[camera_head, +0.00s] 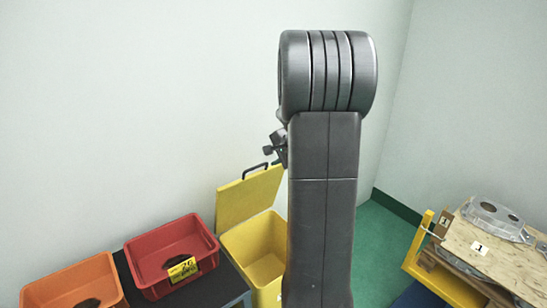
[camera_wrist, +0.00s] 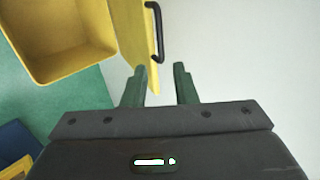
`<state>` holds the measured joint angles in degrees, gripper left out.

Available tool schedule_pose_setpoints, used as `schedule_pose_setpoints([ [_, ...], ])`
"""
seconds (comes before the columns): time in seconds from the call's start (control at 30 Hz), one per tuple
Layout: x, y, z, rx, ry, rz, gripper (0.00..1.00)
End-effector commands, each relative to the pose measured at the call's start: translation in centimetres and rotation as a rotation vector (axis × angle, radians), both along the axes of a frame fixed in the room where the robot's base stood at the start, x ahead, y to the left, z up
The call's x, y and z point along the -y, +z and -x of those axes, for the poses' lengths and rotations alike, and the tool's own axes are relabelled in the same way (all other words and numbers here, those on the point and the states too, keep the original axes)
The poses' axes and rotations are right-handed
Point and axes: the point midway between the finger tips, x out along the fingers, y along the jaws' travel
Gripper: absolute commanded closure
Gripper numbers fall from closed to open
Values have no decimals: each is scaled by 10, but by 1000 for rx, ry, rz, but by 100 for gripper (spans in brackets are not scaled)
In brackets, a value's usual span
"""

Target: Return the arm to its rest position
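My arm rises upright in the middle of the head view and hides most of what is behind it. My gripper (camera_wrist: 160,68) shows in the wrist view with its two dark green fingers apart and nothing between them. A small dark part sticks out left of the arm in the head view; I cannot tell whether it belongs to the gripper. Beyond the fingers in the wrist view are a yellow lid with a black handle (camera_wrist: 157,32) and a pale wall.
A yellow bin (camera_head: 240,238) stands with its lid (camera_head: 250,192) raised; it also shows in the wrist view (camera_wrist: 60,72). A red box (camera_head: 148,252) and an orange box (camera_head: 70,286) sit on a dark surface at left. At right, a wooden board (camera_head: 470,255) carries a metal casting (camera_head: 497,220).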

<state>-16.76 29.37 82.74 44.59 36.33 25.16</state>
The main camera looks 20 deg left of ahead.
Motion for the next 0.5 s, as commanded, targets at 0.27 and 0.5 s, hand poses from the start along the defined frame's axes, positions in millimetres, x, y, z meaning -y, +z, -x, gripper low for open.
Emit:
schedule_pose_setpoints([
  [0.27, -7, -9, -6, -2, 1, 1, 74],
  [0.5, -28, -34, -21, -3, 1, 2, 74],
])
